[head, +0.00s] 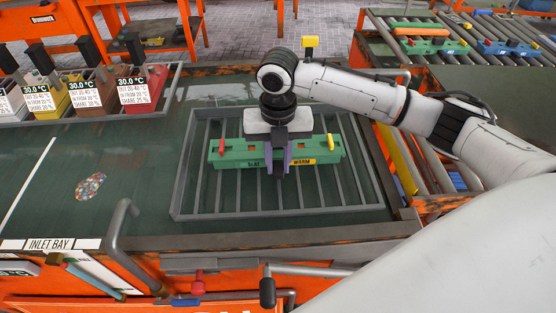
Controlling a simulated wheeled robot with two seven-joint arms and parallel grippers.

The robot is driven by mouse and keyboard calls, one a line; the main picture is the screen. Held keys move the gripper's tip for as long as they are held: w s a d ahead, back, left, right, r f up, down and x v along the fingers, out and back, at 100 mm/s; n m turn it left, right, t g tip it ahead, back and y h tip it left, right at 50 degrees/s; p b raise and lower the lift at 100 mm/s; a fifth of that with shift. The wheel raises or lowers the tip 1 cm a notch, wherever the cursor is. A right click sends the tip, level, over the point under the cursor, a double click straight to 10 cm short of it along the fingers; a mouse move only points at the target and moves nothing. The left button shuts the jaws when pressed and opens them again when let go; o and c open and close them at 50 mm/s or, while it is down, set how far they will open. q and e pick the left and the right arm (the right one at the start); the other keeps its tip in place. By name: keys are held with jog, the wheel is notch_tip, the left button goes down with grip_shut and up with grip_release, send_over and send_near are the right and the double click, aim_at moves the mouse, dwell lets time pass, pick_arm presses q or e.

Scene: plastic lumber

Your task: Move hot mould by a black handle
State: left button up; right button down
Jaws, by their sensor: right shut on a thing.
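A long green mould (233,160) with a "SLAT" label and a yellow "WARM" label is at the grey slatted rack (180,190) on the bench. It has a red knob near its left end and a yellow one near its right end. My right gripper (278,172) comes down over its middle, purple fingers pointing down, shut on a part of the mould. The gripped part, presumably a black handle, is mostly hidden by the fingers. I cannot tell whether the mould rests on the rack or hangs just above it. My left gripper is not in view.
Several coloured bins (143,88) with 30.0 °C labels stand at the back left. A grey bent pipe (121,232) rises at the bench's front edge, near the "INLET BAY" label. Green (425,46) and blue moulds lie on rollers at the back right. The green bench top left of the rack is mostly clear.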

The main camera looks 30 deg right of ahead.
jog(key=shift+f, duration=0.15)
dwell(0.8)
jog(key=c, duration=1.5)
grip_release()
jog(key=shift+o, duration=1)
jog(key=shift+s+f, duration=0.1)
jog(key=shift+f, duration=0.1)
jog(key=shift+o, duration=1)
jog(key=shift+r, duration=0.1)
jog(key=shift+r, duration=3.55)
